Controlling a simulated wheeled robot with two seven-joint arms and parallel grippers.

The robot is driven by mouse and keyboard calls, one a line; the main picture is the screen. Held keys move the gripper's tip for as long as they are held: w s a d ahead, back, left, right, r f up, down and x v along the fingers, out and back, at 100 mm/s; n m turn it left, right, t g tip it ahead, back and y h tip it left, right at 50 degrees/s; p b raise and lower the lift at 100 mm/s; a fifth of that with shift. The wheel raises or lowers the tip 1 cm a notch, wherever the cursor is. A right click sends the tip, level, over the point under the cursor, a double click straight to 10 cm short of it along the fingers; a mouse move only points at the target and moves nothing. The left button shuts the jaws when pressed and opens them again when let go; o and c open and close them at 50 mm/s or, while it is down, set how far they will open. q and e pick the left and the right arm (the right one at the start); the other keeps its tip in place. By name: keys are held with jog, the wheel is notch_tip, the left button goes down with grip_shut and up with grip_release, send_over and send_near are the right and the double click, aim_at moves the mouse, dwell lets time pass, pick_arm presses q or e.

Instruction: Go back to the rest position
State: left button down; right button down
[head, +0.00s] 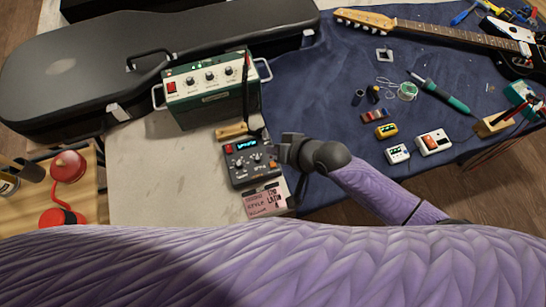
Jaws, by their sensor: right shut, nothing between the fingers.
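My right gripper (288,150) is shut and empty. Its tip is at the right edge of a dark pedal-like box (240,172) with knobs and a lit blue display; I cannot tell whether they touch. My purple right arm comes in from the lower right. My left gripper is not in view.
A black guitar case (60,60) lies at the left back. An electric guitar (440,32), a soldering iron (438,92) and small pedals (433,141) lie on the blue cloth (310,95). Red items (68,166) stand on a wooden surface at the left. Bare pale table (145,180) shows left of the dark box.

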jog(key=shift+f, duration=0.1)
jog(key=s+d+r+g+h, duration=0.1)
jog(key=s+d+r+h, duration=0.25)
jog(key=s+d, duration=0.35)
jog(key=s+d+r+g+h, duration=0.1)
jog(key=s+d+r+h, duration=0.25)
jog(key=s+d, duration=0.4)
notch_tip(320, 180, down, 20)
jog(key=s+g+b, duration=0.2)
jog(key=b, duration=0.1)
jog(key=s+d+f+b, duration=0.2)
jog(key=s+f, duration=1)
jog(key=f, duration=0.1)
jog(key=shift+s+d+n+g+h, duration=0.3)
jog(key=shift+s+n+g, duration=0.1)
